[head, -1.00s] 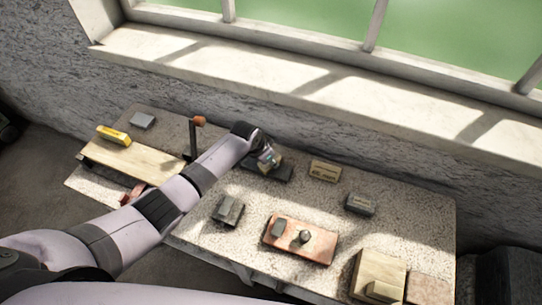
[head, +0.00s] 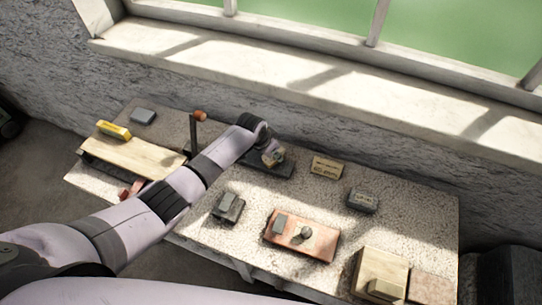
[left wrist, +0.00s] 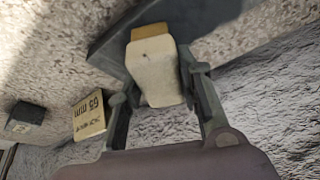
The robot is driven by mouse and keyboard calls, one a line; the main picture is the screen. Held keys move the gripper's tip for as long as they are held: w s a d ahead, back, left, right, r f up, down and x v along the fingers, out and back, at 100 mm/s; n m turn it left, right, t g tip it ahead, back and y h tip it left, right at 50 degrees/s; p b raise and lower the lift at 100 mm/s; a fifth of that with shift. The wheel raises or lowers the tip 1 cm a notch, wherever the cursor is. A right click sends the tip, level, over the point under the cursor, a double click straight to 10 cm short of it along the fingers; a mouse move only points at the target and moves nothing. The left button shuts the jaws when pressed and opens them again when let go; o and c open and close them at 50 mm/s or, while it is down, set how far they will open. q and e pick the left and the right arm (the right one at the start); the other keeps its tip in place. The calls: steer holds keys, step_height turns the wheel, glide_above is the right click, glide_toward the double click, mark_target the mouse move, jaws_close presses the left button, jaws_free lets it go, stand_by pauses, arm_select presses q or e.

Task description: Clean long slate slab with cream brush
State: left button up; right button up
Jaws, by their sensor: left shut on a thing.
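The long slate slab (head: 284,170) is dark grey and lies flat toward the back middle of the table. It also shows at the top of the left wrist view (left wrist: 205,18). My left gripper (head: 269,152) is over the slab and shut on the cream brush (head: 274,158). In the left wrist view the cream brush (left wrist: 155,78), a pale block with a tan end, sits between the two fingers of the gripper (left wrist: 160,85). The tan end is toward the slab; I cannot tell whether it touches. My right gripper is not in view.
A tan block marked 65 mm (left wrist: 89,115) lies right of the slab in the head view (head: 326,167). A grey block (head: 362,201), a reddish board (head: 318,252) and a wooden block (head: 370,262) are farther right. A wooden board (head: 140,158) with a yellow block (head: 114,130) is left.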

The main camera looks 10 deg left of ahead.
arm_select(q)
steer(key=shift+w+d+f+b, duration=0.1)
steer(key=shift+w+d+b, duration=0.2)
steer(key=shift+w+b, duration=0.25)
steer(key=shift+w+d+b, duration=0.25)
steer(key=shift+b, duration=0.1)
steer(key=shift+s+a+r+p, duration=0.15)
steer(key=shift+s+r+p, duration=0.1)
steer(key=shift+p, duration=0.25)
steer(key=shift+s+a+r+p, duration=0.1)
steer(key=shift+s+a+p, duration=0.3)
steer(key=shift+p, duration=0.3)
steer(key=shift+s+a+p, duration=0.65)
steer(key=shift+s+p, duration=0.35)
steer(key=shift+p, duration=0.1)
steer(key=shift+s+a+f, duration=0.1)
steer(key=shift+s+f, duration=0.1)
steer(key=shift+w+f, duration=0.1)
